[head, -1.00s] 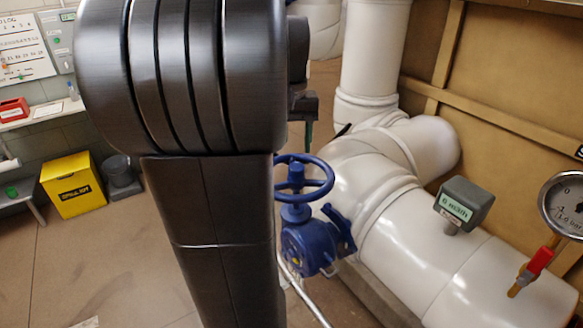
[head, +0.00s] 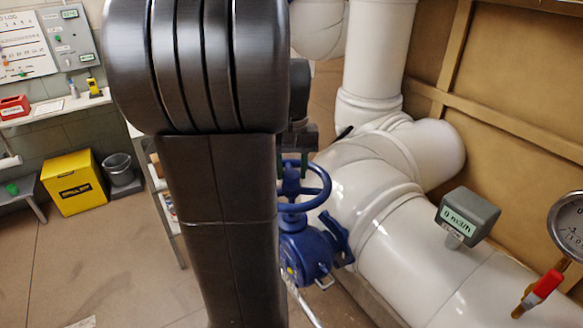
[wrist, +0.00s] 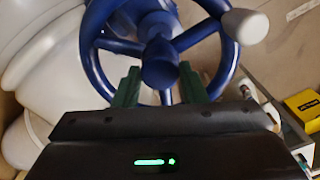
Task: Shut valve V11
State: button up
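A blue handwheel (head: 318,188) sits on a blue valve body (head: 308,252) beside the large white pipe. No tag reading V11 is legible. My arm hides the wheel's left part in the head view. In the wrist view the wheel rim (wrist: 92,52), hub (wrist: 160,62) and a white knob (wrist: 245,26) on the rim show. My gripper (wrist: 158,84) has two green fingers set well apart, one on each side of the hub in the picture. Nothing is clamped between them. In the head view my gripper (head: 296,158) is just above the wheel; contact cannot be told.
The white pipe (head: 435,243) runs along the right, carrying a grey flow meter (head: 468,214) and a pressure gauge (head: 568,228) with a red-handled small valve (head: 545,285).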

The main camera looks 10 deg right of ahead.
grip_shut()
jog(key=shift+m+p, duration=0.35)
jog(key=shift+m, duration=0.15)
jog(key=o, duration=0.8)
grip_release()
notch_tip(320, 180, up, 14)
jog(key=shift+f, duration=0.1)
